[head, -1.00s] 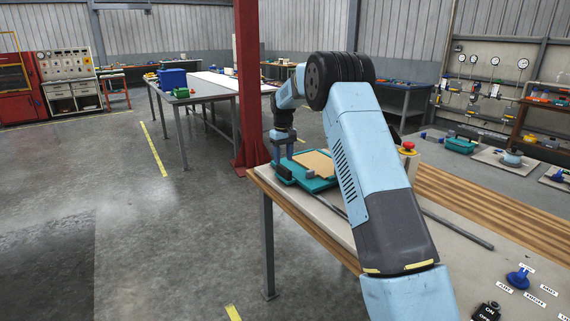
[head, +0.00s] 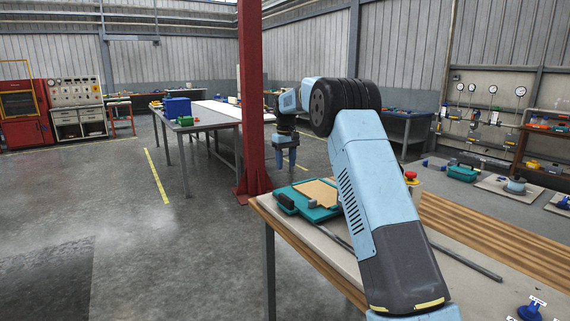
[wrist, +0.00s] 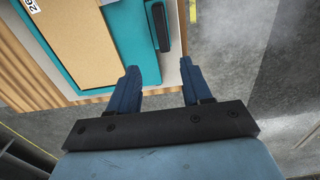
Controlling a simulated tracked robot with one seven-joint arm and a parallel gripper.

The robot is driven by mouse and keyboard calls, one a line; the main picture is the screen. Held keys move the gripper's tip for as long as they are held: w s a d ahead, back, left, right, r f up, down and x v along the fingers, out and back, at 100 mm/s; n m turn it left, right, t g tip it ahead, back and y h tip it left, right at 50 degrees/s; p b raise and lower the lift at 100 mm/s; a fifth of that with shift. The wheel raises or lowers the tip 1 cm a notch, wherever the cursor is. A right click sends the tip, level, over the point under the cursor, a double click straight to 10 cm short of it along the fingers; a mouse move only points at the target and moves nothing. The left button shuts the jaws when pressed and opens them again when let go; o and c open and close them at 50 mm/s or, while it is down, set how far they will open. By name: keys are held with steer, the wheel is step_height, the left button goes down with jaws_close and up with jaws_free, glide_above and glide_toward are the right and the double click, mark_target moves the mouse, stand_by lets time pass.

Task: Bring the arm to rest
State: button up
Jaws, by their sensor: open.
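My gripper (head: 286,166) hangs above and beyond the far left end of the workbench in the head view, fingers pointing down. In the wrist view my gripper (wrist: 160,85) is open, with nothing between its two blue fingers. A teal tray (head: 322,211) with a tan board (head: 316,192) in it lies on the bench below the gripper. The tray also shows in the wrist view (wrist: 133,35), with a black handle-like piece (wrist: 161,27) at its edge. The fingers are apart from the tray.
The workbench (head: 467,251) has a wooden strip and a dark rod (head: 464,259) on it. A red emergency button (head: 410,176) stands behind my arm. A red post (head: 251,110) rises close left of the gripper. The floor at left (head: 120,220) is clear.

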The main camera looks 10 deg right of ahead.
steer(key=s+d+r+m+t, duration=0.1)
steer(key=s+d+r, duration=0.1)
steer(key=s+r, duration=0.9)
steer(key=s+d+r+m+t, duration=0.15)
steer(key=s+r, duration=0.35)
steer(key=s, duration=1.1)
steer(key=s+f+m+t, duration=0.1)
steer(key=s+f, duration=0.3)
steer(key=s, duration=1.1)
steer(key=s+d+f+m+t, duration=0.1)
steer(key=s+f, duration=0.3)
steer(key=s, duration=1)
steer(key=shift+s+d+t, duration=0.3)
steer(key=shift+s+t, duration=0.1)
steer(key=shift+t, duration=0.15)
steer(key=shift+c, duration=0.6)
